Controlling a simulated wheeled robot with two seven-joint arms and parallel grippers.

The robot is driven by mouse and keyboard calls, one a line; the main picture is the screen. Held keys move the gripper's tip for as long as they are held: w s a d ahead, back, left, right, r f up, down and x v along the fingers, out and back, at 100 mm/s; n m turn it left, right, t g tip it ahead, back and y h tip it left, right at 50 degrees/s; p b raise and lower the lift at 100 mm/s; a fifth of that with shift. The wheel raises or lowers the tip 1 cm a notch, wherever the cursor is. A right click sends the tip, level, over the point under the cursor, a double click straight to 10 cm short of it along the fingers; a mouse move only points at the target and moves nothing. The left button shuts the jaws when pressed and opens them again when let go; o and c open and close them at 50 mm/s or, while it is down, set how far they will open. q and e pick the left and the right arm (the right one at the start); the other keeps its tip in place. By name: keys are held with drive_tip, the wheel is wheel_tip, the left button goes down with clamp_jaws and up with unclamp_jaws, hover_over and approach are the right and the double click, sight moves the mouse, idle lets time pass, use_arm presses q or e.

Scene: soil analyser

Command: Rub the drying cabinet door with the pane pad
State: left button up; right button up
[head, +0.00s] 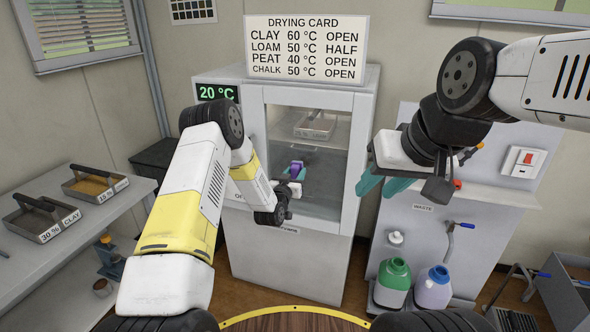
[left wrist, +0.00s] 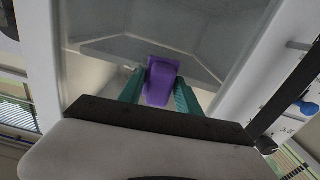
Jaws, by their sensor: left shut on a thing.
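The drying cabinet door (head: 330,190) is a large glass pane in a white frame, in the middle of the head view, and it looks shut. My left gripper (head: 293,174) is shut on the purple pane pad (head: 297,167), in front of the pane's lower left part. In the left wrist view the purple pad (left wrist: 161,82) sits between the teal fingers with the glass behind it. I cannot tell whether the pad touches the glass. My right gripper (head: 381,185) has its teal fingers apart and empty, right of the cabinet.
The drying card (head: 306,48) stands on the cabinet top. A tray (head: 315,126) shows behind the glass. Soil trays (head: 45,222) stand on the left bench. A grey stand with a green bottle (head: 393,281) and a lilac bottle (head: 433,287) is at right.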

use_arm(q)
drive_tip(key=shift+x, duration=0.95)
drive_tip(key=shift+d, duration=0.15)
